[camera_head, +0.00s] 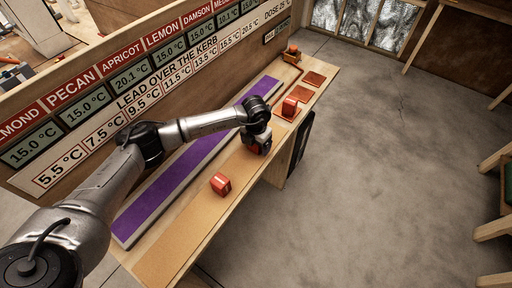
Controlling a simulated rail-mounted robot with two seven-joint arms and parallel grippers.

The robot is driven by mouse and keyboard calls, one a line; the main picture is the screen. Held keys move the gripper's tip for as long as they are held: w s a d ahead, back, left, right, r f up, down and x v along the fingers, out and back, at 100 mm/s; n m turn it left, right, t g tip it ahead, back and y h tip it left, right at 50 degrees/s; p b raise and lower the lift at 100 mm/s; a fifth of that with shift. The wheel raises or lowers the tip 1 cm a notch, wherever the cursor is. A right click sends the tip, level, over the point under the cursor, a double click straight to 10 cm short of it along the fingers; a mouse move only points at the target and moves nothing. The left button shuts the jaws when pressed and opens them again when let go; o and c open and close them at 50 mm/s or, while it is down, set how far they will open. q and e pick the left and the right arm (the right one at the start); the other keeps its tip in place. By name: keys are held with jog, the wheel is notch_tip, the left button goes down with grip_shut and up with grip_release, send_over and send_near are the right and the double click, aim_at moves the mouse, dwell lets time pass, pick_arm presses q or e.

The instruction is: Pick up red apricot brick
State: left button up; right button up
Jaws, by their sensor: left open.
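A small red brick (220,184) sits on the wooden front strip of the bench, left of and nearer than my left gripper. Another red brick (290,107) stands farther along the bench at a square reddish patch. I cannot read on either brick which one is apricot. My left gripper (257,147) is open and low over the bench between these two bricks, apart from both. A little red and white shows at the gripper, too small to tell what it is. My right gripper is not in view.
The wooden bench (180,240) has a purple strip (165,194) along the signboard (130,85), which carries names and temperatures. An orange-red object (292,50) sits at the bench's far end near two reddish square patches (314,78). Open concrete floor lies to the right.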

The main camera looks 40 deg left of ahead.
pick_arm(q)
jog(key=shift+c, duration=0.8)
jog(key=c, duration=1)
notch_tip(320, 180, up, 4)
jog(key=shift+p, duration=0.65)
jog(key=shift+w+d+r+p, duration=0.25)
jog(key=shift+d+r, duration=0.9)
jog(key=shift+d, duration=0.75)
jog(key=shift+w+d+r+p, duration=0.2)
jog(key=shift+w+d+r, duration=0.2)
jog(key=shift+d+r, duration=1.15)
jog(key=shift+w+d+r+p, duration=0.25)
jog(key=shift+d+r, duration=0.5)
jog(key=shift+d, duration=1.55)
